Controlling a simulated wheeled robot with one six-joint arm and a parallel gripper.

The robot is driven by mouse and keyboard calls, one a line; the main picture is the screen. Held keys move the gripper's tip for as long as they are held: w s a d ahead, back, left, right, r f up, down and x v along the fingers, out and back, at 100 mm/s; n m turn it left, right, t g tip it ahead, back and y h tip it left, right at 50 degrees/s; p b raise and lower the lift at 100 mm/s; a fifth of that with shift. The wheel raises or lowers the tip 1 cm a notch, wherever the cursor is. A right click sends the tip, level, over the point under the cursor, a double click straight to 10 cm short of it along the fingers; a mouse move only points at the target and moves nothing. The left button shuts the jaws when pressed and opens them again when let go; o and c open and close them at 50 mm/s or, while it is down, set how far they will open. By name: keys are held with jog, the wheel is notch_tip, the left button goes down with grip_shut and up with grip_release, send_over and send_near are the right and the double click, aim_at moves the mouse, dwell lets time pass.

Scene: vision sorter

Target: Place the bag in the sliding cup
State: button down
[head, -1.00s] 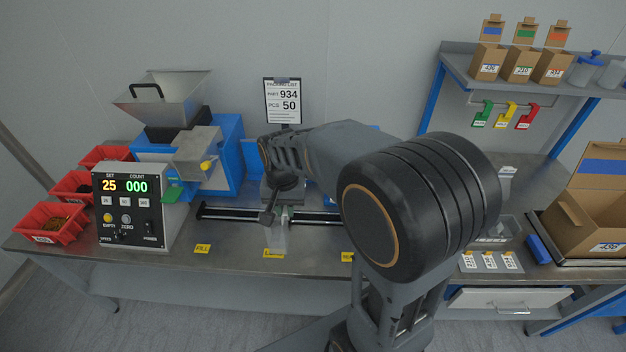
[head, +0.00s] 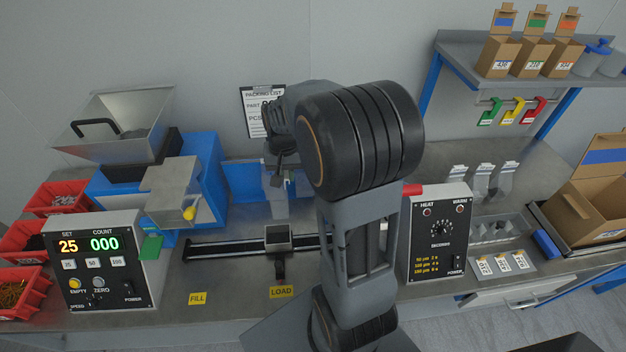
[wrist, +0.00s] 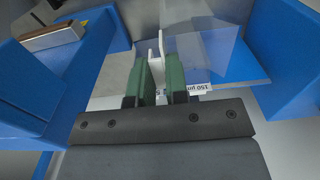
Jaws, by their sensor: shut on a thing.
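My gripper (wrist: 160,80) has two green-padded fingers in the wrist view, shut on the upper part of a clear bag (wrist: 213,48). The bag is see-through, and a white label with upside-down print shows by the right finger. In the head view my gripper (head: 279,182) is partly hidden by my wrist, behind and above the rail; the bag is hard to make out there. The sliding cup (head: 278,238) is a small dark-rimmed box on the rail, behind the yellow LOAD label. The bag appears apart from it.
Blue machine walls (wrist: 285,50) stand close on both sides in the wrist view. The counter (head: 98,258) with its hopper is at left, the heat box (head: 438,235) at right. Several bags (head: 481,180) stand farther right. The rail (head: 215,247) crosses the bench front.

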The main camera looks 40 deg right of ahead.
jog(key=w+d+p, duration=0.2)
jog(key=d, duration=0.8)
notch_tip(320, 180, down, 12)
jog(key=p, duration=0.2)
jog(key=shift+s+a+r, duration=0.2)
jog(key=shift+s+r, duration=0.05)
jog(key=shift+f, duration=0.1)
jog(key=shift+f, duration=0.15)
jog(key=c, duration=1.1)
grip_release()
